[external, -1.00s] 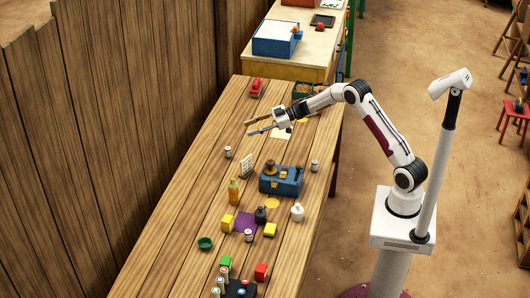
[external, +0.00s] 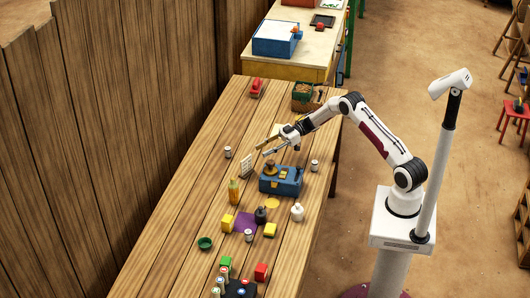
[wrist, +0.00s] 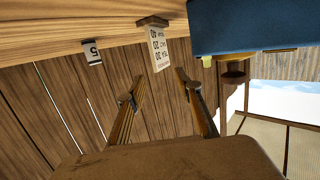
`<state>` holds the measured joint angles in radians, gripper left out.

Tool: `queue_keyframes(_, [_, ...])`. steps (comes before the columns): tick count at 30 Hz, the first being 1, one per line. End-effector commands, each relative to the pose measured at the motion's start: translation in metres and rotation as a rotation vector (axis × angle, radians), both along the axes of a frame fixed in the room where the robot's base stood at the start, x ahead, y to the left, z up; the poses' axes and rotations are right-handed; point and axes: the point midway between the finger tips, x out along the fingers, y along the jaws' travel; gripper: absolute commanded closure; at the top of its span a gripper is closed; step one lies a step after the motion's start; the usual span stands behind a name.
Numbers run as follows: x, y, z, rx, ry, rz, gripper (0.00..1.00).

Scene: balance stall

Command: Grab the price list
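The price list (external: 246,166) is a small white card with dark print, standing upright on the wooden table left of the blue balance box. In the wrist view the price list (wrist: 158,47) appears upside down on a dark foot, ahead of my fingers. My gripper (external: 262,147) is open and empty, just above and to the right of the card in the external view. In the wrist view my gripper (wrist: 155,85) has its two fingers wide apart, with the card's printed end seen between their tips. No contact shows.
The blue box (external: 282,180) with brass parts stands close right of the card; it also looms in the wrist view (wrist: 240,25). A numbered can (external: 228,152) stands to the left. Table at far left is clear.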

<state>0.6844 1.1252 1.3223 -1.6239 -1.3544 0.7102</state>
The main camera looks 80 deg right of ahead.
Motion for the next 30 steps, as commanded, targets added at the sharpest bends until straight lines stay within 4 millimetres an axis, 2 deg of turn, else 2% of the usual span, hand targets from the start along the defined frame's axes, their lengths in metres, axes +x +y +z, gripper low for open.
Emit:
queue_keyframes(12, [0.017,0.018,-0.004,0.000,0.000,0.001,0.65])
queue_keyframes(25, [0.020,0.020,-0.004,0.000,0.000,-0.001,0.65])
queue_keyframes(30, [0.028,0.028,-0.004,-0.001,0.000,0.000,0.65])
